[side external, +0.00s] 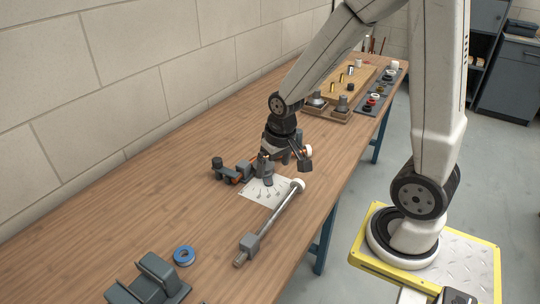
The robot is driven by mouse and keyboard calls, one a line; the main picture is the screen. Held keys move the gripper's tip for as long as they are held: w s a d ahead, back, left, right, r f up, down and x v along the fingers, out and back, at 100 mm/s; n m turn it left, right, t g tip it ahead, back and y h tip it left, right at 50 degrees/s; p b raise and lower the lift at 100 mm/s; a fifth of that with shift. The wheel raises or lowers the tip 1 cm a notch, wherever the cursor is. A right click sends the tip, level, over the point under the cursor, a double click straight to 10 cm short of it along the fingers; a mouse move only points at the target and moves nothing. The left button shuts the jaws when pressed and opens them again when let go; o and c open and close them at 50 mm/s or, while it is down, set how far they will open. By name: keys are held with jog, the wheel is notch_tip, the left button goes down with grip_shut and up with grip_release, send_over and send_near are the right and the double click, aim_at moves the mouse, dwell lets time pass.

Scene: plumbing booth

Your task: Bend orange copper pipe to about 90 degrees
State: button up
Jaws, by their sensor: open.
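A grey pipe bender (231,172) stands on the wooden bench, with grey blocks beside a white printed card. A small orange piece, seemingly part of the copper pipe (237,181), shows among the blocks; the rest of the pipe is hidden or too small to make out, so its bend cannot be told. A long grey bar (274,213) with a white end lies across the card's near edge, its other end in a grey block. My gripper (285,164) is open, low over the bender's right side. Whether it touches anything cannot be told.
The white card (257,188) lies under my gripper. A blue ring (184,256) and a grey vise-like block (148,281) are at the near left. A wooden board (342,85) with fittings and a dark tray (377,98) stand at the far end. The bench's left side is clear.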

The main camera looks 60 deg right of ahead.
jog(key=s+a+n, duration=0.4)
jog(key=a, duration=0.2)
jog(key=w+d+m, duration=0.2)
jog(key=w+d, duration=0.4)
jog(key=w, duration=0.2)
jog(key=m+g, duration=0.2)
jog(key=m, duration=0.5)
send_over(298, 130)
jog(key=a, duration=0.1)
notch_tip(298, 130, down, 3)
jog(key=shift+w+f, duration=0.1)
jog(key=shift+s+d+f, duration=0.1)
jog(key=shift+s+d, duration=0.1)
jog(key=shift+d, duration=0.35)
jog(key=shift+f, duration=0.25)
jog(key=shift+f, duration=3.75)
